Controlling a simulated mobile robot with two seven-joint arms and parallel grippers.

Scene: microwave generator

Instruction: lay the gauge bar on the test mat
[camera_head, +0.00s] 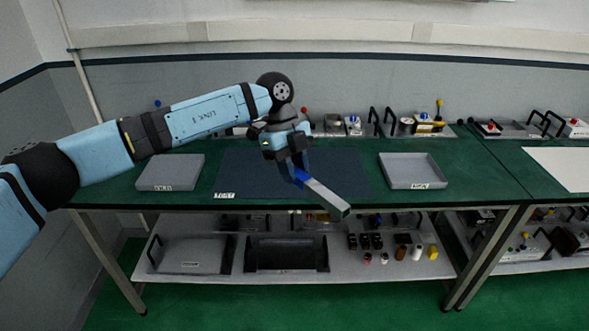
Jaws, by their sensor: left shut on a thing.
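My left gripper (300,176) is shut on the gauge bar (325,196), a light grey bar with a blue part at the gripper end. The bar points down and to the right, tilted. It shows over the dark blue test mat (255,175), which lies on the green bench and has a "TEST" label at its near left corner. The bar's far end shows near the bench's front edge. I cannot tell how high the bar is above the mat. My right gripper is not in view.
Handled trays and small parts line the back of the bench. A lower shelf (300,277) holds bins and bottles. A white sheet (560,166) lies far right.

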